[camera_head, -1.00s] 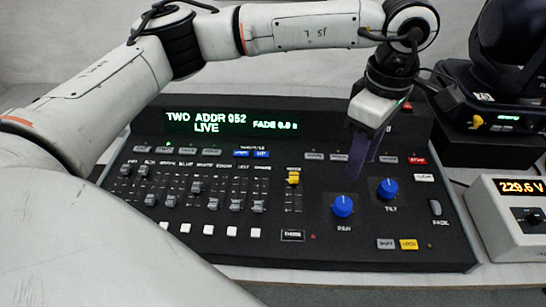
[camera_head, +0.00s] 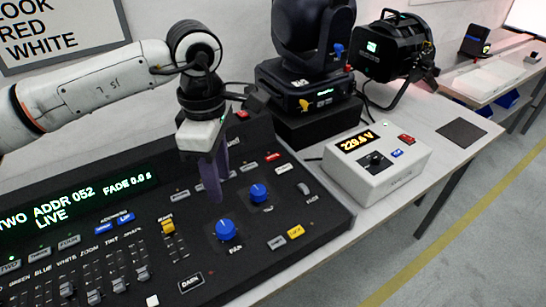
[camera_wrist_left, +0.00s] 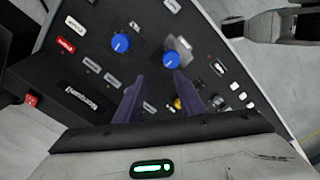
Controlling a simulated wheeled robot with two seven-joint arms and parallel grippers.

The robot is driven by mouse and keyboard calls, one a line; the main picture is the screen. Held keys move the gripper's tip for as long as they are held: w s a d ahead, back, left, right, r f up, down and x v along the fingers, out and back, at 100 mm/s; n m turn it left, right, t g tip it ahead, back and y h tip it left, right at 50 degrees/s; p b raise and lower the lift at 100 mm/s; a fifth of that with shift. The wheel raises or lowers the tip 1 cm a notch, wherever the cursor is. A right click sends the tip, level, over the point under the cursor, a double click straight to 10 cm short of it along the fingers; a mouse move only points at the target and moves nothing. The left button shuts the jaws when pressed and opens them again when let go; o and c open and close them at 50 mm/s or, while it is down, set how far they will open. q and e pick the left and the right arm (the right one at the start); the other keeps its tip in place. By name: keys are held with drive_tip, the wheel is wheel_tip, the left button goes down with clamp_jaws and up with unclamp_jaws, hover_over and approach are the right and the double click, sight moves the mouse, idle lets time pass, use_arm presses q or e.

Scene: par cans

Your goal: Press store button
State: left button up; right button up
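The red button (camera_head: 273,156), whose label is too small to read for sure, sits near the back right of the black lighting console (camera_head: 325,220). It also shows in the left wrist view (camera_wrist_left: 66,44), left of the fingers. My left gripper (camera_head: 214,196) points down over the console, behind the blue pan knob (camera_head: 225,230) and left of the red button. Its two purple fingers are apart with nothing between them, as the left wrist view (camera_wrist_left: 159,76) shows.
The blue tilt knob (camera_head: 258,193) stands between the gripper and the console's right side. A grey power box (camera_head: 377,170) reading 229.6 V is to the right. A black moving-head light (camera_head: 310,90) stands behind. The bench (camera_head: 435,145) has bare room farther right.

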use_arm(q)
drive_tip(key=shift+c, duration=0.4)
clamp_jaws()
idle(1.3)
